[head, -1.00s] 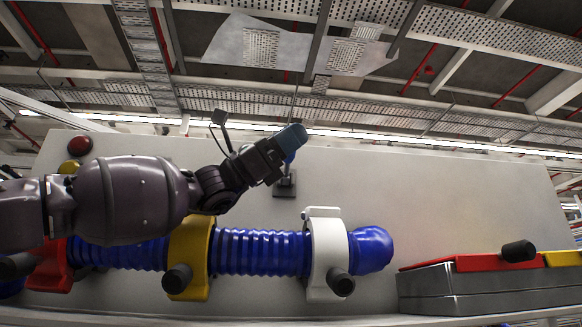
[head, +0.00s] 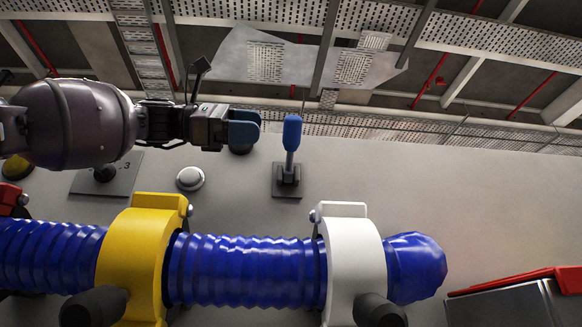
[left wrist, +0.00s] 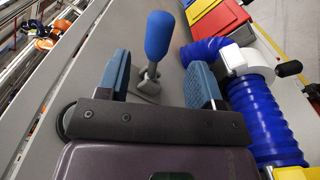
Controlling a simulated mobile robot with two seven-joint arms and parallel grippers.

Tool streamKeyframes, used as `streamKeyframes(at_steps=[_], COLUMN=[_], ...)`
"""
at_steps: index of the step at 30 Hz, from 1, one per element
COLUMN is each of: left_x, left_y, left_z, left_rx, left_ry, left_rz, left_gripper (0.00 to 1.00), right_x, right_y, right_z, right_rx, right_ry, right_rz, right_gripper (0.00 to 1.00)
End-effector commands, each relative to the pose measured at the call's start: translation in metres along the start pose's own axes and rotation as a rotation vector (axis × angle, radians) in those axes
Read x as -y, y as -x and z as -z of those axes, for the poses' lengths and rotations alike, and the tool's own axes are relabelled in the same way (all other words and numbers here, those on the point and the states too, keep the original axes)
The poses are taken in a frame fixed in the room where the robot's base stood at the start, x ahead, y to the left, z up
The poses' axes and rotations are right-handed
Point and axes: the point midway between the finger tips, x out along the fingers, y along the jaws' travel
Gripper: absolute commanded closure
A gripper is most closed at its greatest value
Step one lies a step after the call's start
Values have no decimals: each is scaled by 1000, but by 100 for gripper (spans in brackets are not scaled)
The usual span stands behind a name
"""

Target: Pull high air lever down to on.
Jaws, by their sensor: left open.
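The high air lever, with a blue handle (head: 291,133), stands upright on a dark base plate (head: 287,182) on the grey panel. It also shows in the left wrist view (left wrist: 158,36), ahead of and between my finger pads. My left gripper (head: 245,126) is just left of the handle in the head view, apart from it. In the left wrist view its two blue-padded fingers (left wrist: 160,80) are spread wide with nothing between the pads. My right gripper is in neither view.
Below the lever runs a blue corrugated hose (head: 245,270) held by a yellow clamp (head: 135,255) and a white clamp (head: 352,262). A round white button (head: 190,178) lies left of the lever. A grey box with a red lid (head: 520,282) is at the lower right.

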Motion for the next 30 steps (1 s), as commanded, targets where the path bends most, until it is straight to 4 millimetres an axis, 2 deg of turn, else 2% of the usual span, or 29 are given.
streamKeyframes(at_steps=[1,6,12,18,26,27,30], left_x=[0,0,0,0,0,0,0], left_y=[-11,-40,-65,-76,-77,-77,-77], left_z=[0,1,1,0,0,0,0], left_rx=[0,1,1,1,1,1,1], left_ry=[1,2,2,1,1,1,1], left_rz=[3,3,1,0,-1,-1,-1], left_gripper=[40,40,40,40,40,42,57], right_x=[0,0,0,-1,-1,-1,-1], right_y=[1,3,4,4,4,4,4], right_z=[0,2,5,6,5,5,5], right_rx=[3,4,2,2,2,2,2], right_ry=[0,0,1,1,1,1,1], right_rz=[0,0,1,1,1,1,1], right_gripper=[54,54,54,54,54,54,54])
